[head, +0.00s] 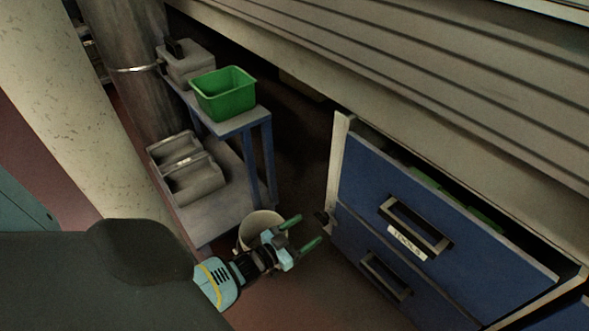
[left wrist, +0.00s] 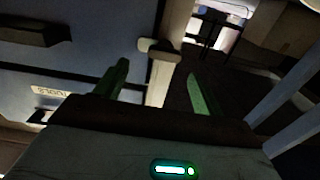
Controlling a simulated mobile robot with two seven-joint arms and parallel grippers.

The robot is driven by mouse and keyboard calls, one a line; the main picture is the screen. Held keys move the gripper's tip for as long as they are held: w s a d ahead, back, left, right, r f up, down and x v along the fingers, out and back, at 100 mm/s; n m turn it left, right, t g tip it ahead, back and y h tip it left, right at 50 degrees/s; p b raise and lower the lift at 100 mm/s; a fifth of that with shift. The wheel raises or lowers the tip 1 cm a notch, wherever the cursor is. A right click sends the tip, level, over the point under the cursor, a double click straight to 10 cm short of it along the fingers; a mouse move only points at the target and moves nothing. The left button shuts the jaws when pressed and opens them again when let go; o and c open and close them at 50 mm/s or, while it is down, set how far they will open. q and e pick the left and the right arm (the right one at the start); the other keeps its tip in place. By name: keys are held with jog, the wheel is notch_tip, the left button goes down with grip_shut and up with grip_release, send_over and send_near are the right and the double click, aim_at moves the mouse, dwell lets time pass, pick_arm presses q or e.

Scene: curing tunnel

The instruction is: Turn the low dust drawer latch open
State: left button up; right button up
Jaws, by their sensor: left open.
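The blue drawer unit stands at the right in the head view, with a lower drawer (head: 350,240) below one labelled "TOOLS". A small dark knob-like latch (head: 322,217) sticks out at the unit's left edge, near the seam between the drawers. In the left wrist view the latch (left wrist: 158,47) looks like a short pale bar on the pale upright edge. My left gripper (head: 306,231) is open and empty, its green fingers pointing towards the latch. In the left wrist view the latch lies just beyond and between the fingertips (left wrist: 157,76), seemingly not touched. My right gripper is out of view.
The upper drawer (head: 372,180) stands partly open, with green things inside. A pale bucket (head: 246,238) is on the floor behind my left gripper. A blue-legged stand (head: 238,125) bears a green bin (head: 223,93). Dark open floor lies between stand and drawers.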

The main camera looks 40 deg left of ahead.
aim_at(317, 221)
pick_arm(q)
jog(key=shift+w+f+b, duration=0.2)
jog(key=shift+w+b, duration=0.75)
jog(key=shift+w, duration=1.8)
jog(key=shift+d, duration=0.1)
jog(key=shift+f, duration=0.2)
jog(key=c, duration=0.5)
jog(key=shift+r, duration=0.1)
jog(key=c, duration=0.5)
